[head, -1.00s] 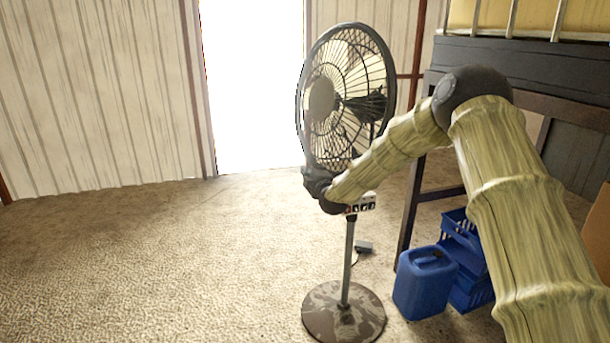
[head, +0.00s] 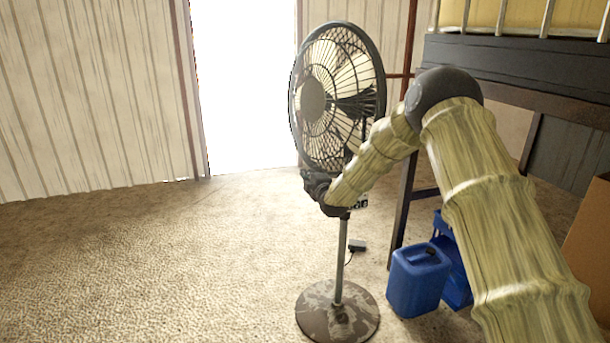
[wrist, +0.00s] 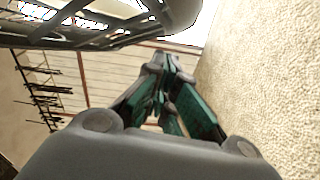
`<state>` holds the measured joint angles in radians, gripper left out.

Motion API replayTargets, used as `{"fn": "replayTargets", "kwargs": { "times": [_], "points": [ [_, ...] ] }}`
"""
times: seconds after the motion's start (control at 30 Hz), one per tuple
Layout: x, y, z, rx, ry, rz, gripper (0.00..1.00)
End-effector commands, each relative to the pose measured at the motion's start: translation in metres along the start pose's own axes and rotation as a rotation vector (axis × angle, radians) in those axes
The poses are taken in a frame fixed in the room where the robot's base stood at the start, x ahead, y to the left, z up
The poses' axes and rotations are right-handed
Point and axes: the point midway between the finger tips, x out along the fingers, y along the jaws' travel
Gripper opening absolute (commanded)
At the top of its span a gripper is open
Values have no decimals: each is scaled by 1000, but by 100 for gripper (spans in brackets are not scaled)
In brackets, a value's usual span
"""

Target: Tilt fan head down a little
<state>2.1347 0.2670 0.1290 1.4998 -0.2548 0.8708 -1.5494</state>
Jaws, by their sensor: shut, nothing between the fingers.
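The standing fan has a round caged head (head: 340,95) with a dark rim, facing left of the view. Its pole rises from a round, worn base (head: 338,310) on the carpet. My gripper (head: 316,182) is at the lower front of the fan head, just above the control box, which my wrist partly hides. In the wrist view the shut, empty fingers (wrist: 163,75) show green pads, and the fan's rim and cage (wrist: 100,38) pass close at the upper left. I cannot tell whether the fingers touch the cage.
A blue jerrycan (head: 418,280) and blue baskets (head: 455,262) stand right of the fan, below a dark raised frame (head: 510,70). A cardboard box (head: 590,245) is at the right edge. The carpet on the left is clear.

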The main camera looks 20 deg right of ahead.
Motion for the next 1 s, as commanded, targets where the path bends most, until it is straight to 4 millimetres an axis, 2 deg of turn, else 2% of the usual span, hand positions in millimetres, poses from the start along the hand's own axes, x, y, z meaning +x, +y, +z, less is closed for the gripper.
{"fn": "replayTargets", "kwargs": {
  "times": [0.33,0.6,0.73,1.0],
  "points": [
    [13,-34,50,-187,1,47,0],
    [24,-47,92,-333,0,87,0],
    [26,-48,100,-366,2,95,0],
    [26,-46,102,-373,2,96,0]
  ]
}}
